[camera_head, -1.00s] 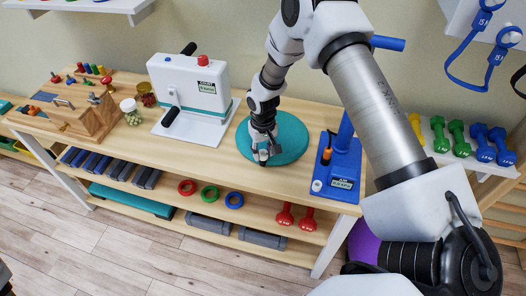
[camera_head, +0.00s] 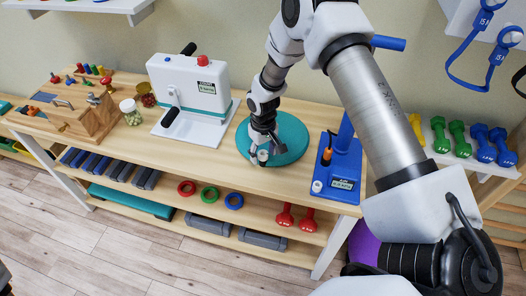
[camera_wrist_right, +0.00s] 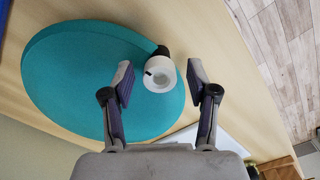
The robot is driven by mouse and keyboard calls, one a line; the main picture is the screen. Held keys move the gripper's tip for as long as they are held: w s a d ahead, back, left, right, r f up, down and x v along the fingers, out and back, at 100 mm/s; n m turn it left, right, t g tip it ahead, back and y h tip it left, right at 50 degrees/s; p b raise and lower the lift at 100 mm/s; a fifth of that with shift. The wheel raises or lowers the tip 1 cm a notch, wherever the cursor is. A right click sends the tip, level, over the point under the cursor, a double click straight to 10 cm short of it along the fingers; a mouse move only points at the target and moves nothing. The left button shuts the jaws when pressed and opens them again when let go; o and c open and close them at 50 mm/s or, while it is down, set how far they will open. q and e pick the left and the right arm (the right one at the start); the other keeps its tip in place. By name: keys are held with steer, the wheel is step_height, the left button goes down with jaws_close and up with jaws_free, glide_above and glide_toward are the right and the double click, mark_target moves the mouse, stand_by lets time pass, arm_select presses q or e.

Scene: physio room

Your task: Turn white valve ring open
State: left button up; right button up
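The white valve ring (camera_wrist_right: 160,75) sits at the edge of a round teal disc (camera_wrist_right: 60,70), with a small dark part beside it. In the head view the ring (camera_head: 263,156) shows small at the front of the disc (camera_head: 297,135) on the bench. My right gripper (camera_head: 261,150) is over it, pointing down. In the right wrist view the right gripper (camera_wrist_right: 160,68) has its fingers spread, one on each side of the ring, with visible gaps. The ring's dark mark is at its left. My left gripper is not in view.
On the wooden bench (camera_head: 215,162), a white machine with a crank (camera_head: 190,85) stands left of the disc and a blue device (camera_head: 338,172) stands right. Jars (camera_head: 131,112) and a wooden pegboard unit (camera_head: 75,110) are farther left. Bare bench lies in front of the disc.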

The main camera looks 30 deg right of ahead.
steer(key=shift+w+r, duration=0.1)
steer(key=shift+r, duration=0.4)
step_height(320, 180, up, 11)
